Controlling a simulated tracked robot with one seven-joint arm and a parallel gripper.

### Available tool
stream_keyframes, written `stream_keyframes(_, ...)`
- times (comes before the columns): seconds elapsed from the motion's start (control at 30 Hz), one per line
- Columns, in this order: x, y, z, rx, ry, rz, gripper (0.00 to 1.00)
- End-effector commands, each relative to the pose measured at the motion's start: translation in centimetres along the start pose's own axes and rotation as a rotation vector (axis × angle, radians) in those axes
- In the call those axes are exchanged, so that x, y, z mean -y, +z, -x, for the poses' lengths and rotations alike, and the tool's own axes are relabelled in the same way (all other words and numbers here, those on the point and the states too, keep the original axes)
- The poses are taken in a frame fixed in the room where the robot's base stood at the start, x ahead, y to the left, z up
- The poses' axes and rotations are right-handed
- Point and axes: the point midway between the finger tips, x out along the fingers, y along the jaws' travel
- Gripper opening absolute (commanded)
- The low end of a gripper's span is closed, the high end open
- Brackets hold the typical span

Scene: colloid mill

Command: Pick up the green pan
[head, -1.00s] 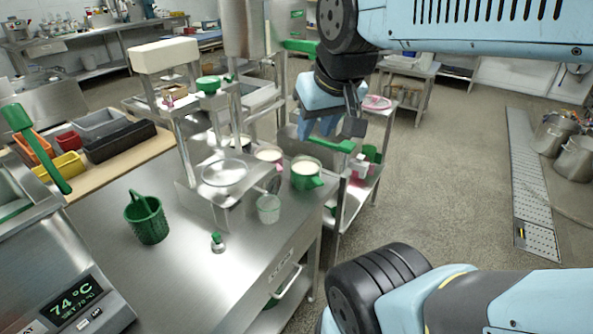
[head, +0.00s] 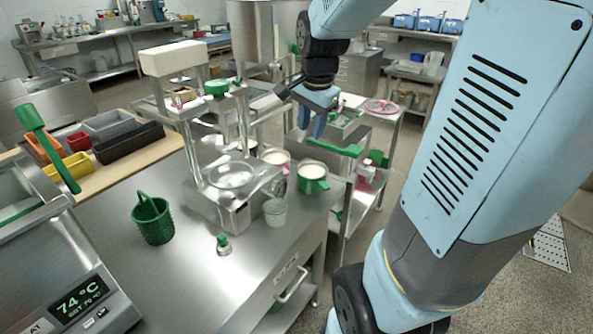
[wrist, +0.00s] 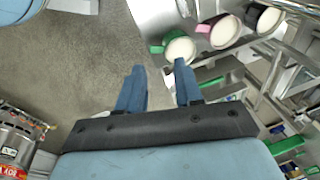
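The green pan (head: 313,185) is a small round vessel with pale contents and a short handle. It stands upright on the steel bench near its right end. In the wrist view the green pan (wrist: 166,46) shows near the top, with its handle toward the left. My gripper (head: 318,126) hangs above and beyond the pan in the head view, apart from it. In the wrist view my gripper (wrist: 159,68) has its two blue fingers spread with nothing between them.
A pink pan (head: 275,158) stands beside the green one, with another pan (wrist: 263,18) beyond it. A steel stand (head: 232,192) and a clear beaker (head: 275,212) are close by on the left. A steel cart (head: 345,205) with green items stands behind. Floor (wrist: 85,60) is open left of the bench in the wrist view.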

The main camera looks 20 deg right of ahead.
Motion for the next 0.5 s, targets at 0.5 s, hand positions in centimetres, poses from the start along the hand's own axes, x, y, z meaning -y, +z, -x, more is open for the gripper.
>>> stream_keyframes(0.5, 2.7, -6.2, -10.3, 0.034, 0.164, -0.678, 0.35)
